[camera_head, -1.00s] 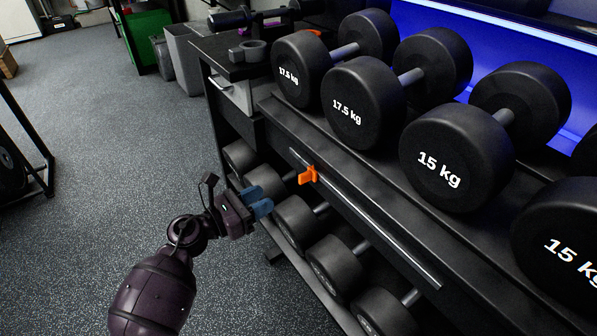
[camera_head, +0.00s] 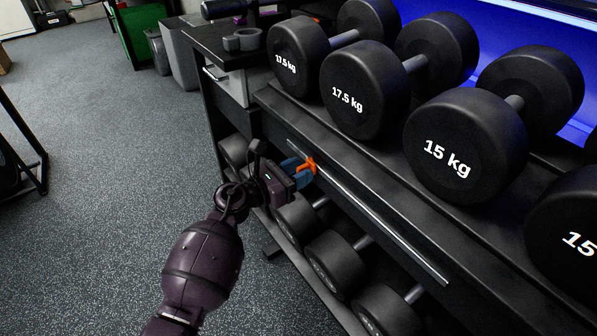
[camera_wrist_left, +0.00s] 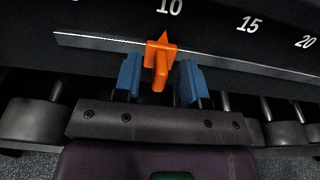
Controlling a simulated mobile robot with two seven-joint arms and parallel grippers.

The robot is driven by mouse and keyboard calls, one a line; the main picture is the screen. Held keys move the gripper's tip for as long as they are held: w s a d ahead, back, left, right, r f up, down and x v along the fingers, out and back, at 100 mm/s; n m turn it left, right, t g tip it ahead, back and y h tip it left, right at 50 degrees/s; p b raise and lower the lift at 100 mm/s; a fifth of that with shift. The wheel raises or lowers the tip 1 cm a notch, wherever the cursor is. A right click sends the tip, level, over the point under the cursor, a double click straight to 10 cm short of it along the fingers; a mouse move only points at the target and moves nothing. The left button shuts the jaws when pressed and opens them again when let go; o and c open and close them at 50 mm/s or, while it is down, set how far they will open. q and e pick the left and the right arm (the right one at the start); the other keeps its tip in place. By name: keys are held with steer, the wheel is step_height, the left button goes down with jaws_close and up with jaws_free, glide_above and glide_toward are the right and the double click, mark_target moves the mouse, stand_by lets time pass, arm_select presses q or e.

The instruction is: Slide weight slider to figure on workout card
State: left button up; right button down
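The orange weight slider (camera_wrist_left: 159,60) sits on a silver rail (camera_wrist_left: 100,42) with its pointer just below the number 10 (camera_wrist_left: 169,6) in the left wrist view. The numbers 15 (camera_wrist_left: 248,24) and 20 (camera_wrist_left: 305,41) are further right along the scale. My left gripper (camera_wrist_left: 160,80) is open, with one blue finger on each side of the slider's handle and gaps showing. In the head view, the left gripper (camera_head: 299,174) is at the slider (camera_head: 310,165) near the rail's left end. The workout card is not seen. My right gripper is not in view.
Large dumbbells (camera_head: 451,146) marked 17.5 kg and 15 kg stand on the rack above the rail (camera_head: 380,223). More dumbbells (camera_head: 333,262) lie on the lower shelf beneath it. The floor (camera_head: 110,150) to the left is mostly clear.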

arm_select(q)
jaws_close()
stand_by(0.3)
steer(key=shift+d, duration=0.1)
steer(key=shift+s+d+r, duration=0.1)
steer(key=shift+s, duration=0.05)
steer(key=s+d+p, duration=0.1)
steer(key=s+d, duration=0.1)
steer(key=s, duration=0.2)
steer(key=s+d+p, duration=0.1)
steer(key=s+d, duration=0.2)
steer(key=s+d+p, duration=0.2)
steer(key=s+d, duration=0.1)
steer(key=s, duration=0.1)
steer(key=shift+s+d, duration=0.25)
steer(key=shift+s, duration=0.1)
steer(key=shift+s+d, duration=0.3)
steer(key=shift+s, duration=0.15)
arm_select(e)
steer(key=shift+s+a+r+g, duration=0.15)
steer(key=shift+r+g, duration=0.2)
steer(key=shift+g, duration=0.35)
